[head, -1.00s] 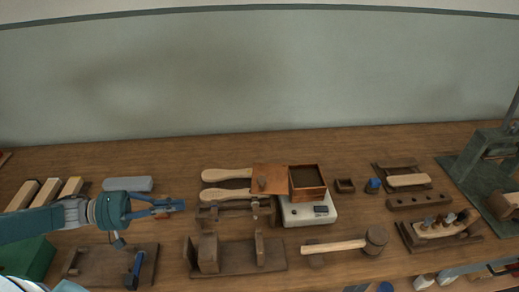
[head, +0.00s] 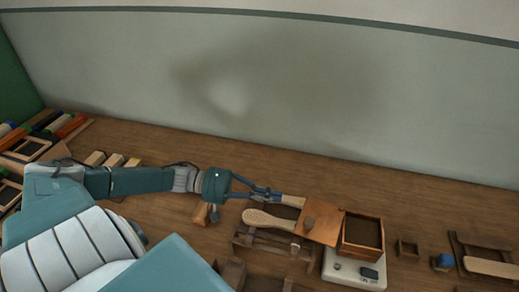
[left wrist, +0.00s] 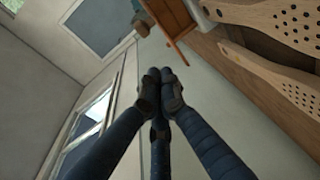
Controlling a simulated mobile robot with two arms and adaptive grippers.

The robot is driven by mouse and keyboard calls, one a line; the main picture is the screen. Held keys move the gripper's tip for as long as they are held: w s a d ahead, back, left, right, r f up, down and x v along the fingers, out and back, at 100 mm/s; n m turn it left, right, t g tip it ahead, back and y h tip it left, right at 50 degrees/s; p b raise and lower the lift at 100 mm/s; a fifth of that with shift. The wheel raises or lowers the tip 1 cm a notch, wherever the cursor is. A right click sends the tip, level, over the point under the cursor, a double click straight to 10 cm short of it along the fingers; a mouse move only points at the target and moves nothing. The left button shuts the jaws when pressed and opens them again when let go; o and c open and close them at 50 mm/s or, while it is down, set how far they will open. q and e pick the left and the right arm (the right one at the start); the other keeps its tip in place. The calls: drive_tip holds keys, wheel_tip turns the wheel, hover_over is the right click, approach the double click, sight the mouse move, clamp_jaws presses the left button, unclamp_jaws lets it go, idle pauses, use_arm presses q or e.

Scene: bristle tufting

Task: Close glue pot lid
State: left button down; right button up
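The glue pot (head: 362,236) is a square brown wooden box with a dark inside, standing on a white scale-like base (head: 352,272). Its lid (head: 322,222) is open, lying out to the left of the box, with a small knob (head: 309,222) on it. My left gripper (head: 274,195) is to the left of the lid, above the wooden brush backs, apart from the lid. In the left wrist view its fingertips (left wrist: 160,84) are together with nothing seen between them. The lid also shows there at the top (left wrist: 178,30). My right gripper is out of view.
Two wooden brush backs with handles lie left of the lid, the nearer one (head: 268,219) in plain view. A wooden rack (head: 270,246) stands in front of them. A small wooden box (head: 408,248) and a blue-topped item (head: 443,262) stand to the right.

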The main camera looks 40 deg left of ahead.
use_arm(q)
drive_tip(key=w+d+p, duration=0.1)
drive_tip(key=d+p, duration=0.1)
drive_tip(key=d, duration=0.4)
drive_tip(key=shift+d+f, duration=0.4)
drive_tip(key=shift+f, duration=0.05)
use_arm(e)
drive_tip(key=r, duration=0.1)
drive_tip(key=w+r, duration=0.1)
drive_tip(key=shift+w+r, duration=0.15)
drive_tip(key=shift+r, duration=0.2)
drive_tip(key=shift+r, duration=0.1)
